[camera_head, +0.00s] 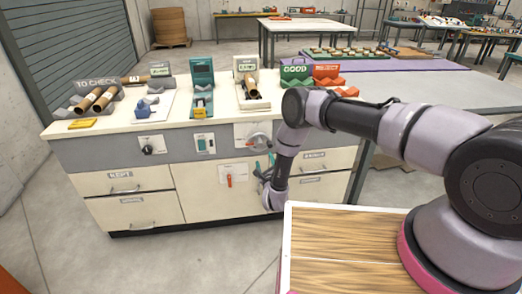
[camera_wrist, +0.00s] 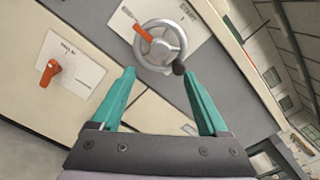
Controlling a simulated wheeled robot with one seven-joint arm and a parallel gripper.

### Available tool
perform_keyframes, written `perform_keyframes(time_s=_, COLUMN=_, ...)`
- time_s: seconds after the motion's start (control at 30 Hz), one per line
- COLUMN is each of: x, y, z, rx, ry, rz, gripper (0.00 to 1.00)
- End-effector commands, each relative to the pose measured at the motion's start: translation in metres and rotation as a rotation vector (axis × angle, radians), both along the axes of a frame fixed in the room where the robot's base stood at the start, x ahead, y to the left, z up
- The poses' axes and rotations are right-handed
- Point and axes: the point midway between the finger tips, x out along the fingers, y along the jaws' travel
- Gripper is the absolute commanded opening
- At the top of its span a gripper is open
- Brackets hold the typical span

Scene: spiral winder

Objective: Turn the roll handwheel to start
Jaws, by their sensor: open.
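The roll handwheel (camera_wrist: 178,62) is a grey spoked wheel with a dark knob (camera_wrist: 179,68) on its rim. It is mounted on a white plate (camera_wrist: 200,18) on the cabinet front, beside an orange-red pointer, and the plate reads START. In the head view the handwheel (camera_head: 259,142) is partly behind my arm. My gripper (camera_wrist: 160,82) has two teal fingers, spread apart and empty. In the wrist view the wheel and its knob appear just beyond the fingertips, between them. In the head view my gripper (camera_head: 262,166) is in front of the cabinet, just below the wheel.
A red-orange lever (camera_wrist: 51,71) sits on a separate white plate, left of the wheel. The counter (camera_head: 215,116) above carries cardboard tubes (camera_head: 96,98), teal and white fixtures and coloured bins (camera_head: 297,78). Floor is clear at the left.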

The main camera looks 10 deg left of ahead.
Motion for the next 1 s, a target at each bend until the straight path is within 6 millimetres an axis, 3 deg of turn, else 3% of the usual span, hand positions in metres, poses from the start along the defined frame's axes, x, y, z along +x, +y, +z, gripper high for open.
perform_keyframes(time_s=0.3, x=0.058, y=0.018, z=0.002, rx=0.001, ry=-0.004, rz=0.002, gripper=0.78)
perform_keyframes(time_s=0.5, x=0.082, y=0.024, z=0.001, rx=-0.001, ry=-0.002, rz=0.001, gripper=0.78)
perform_keyframes(time_s=0.9, x=0.09, y=0.026, z=0.001, rx=-0.002, ry=0.001, rz=0.002, gripper=0.78)
perform_keyframes(time_s=1.0, x=0.09, y=0.026, z=0.001, rx=-0.001, ry=0.001, rz=0.002, gripper=0.39)
